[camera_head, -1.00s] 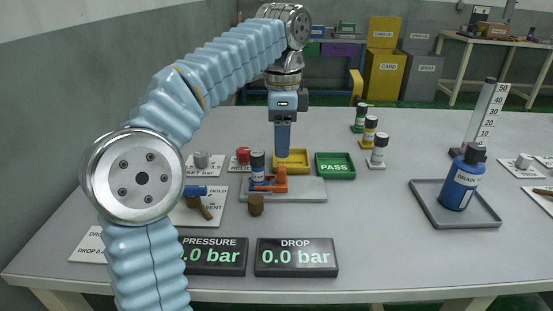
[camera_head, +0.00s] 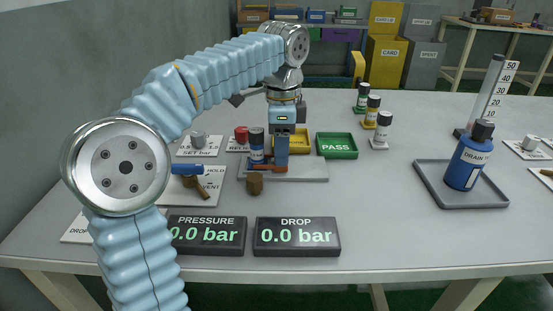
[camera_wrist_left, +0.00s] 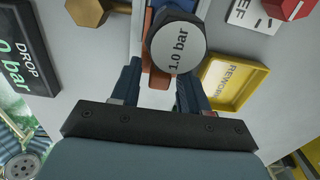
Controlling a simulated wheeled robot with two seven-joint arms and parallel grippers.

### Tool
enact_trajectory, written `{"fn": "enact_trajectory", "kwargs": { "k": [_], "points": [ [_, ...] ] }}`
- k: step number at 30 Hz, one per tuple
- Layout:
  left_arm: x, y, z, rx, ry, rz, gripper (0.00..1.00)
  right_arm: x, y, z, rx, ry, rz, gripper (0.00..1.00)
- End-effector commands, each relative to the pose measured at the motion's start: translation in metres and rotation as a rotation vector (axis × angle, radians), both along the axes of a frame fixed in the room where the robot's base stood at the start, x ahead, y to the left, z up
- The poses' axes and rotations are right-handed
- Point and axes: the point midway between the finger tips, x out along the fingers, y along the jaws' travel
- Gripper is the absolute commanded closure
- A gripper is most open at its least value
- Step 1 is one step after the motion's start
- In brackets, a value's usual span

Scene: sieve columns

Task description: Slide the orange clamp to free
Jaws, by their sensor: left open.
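The orange clamp (camera_head: 268,169) sits on the light grey stand (camera_head: 310,172) in the head view, partly hidden by my gripper. Beside it stands a column with a blue band and dark cap (camera_head: 257,144). In the left wrist view the cap reads 1.0 bar (camera_wrist_left: 178,44), and orange of the clamp (camera_wrist_left: 158,79) shows just below it. My left gripper (camera_head: 281,162) points down at the clamp. In the left wrist view my open fingers (camera_wrist_left: 158,82) are on either side of the orange part. I cannot tell if they touch it. My right gripper is not in view.
A yellow REWORK tray (camera_head: 300,142) and a green PASS tray (camera_head: 337,146) stand behind the stand. A brown knob (camera_head: 254,186) is in front. PRESSURE (camera_head: 207,236) and DROP (camera_head: 297,237) displays read 0.0 bar. Three capped columns and a drain bottle (camera_head: 468,160) stand right.

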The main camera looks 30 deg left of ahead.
Motion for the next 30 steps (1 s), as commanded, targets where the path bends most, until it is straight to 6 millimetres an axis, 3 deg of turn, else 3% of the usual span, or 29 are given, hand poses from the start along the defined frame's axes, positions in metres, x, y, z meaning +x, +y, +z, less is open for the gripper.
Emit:
{"fn": "enact_trajectory", "kwargs": {
  "k": [3, 12, 30],
  "points": [
    [0.0, 0.0, 0.0, 0.0, 0.0, 0.0, 0.55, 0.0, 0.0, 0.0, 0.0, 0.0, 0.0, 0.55],
    [0.0, 0.0, 0.0, 0.0, 0.0, 0.0, 1.0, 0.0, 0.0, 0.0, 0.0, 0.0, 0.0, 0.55],
    [0.008, -0.013, 0.002, 0.001, 0.001, -0.002, 1.0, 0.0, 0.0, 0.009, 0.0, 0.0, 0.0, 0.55]
  ]
}}
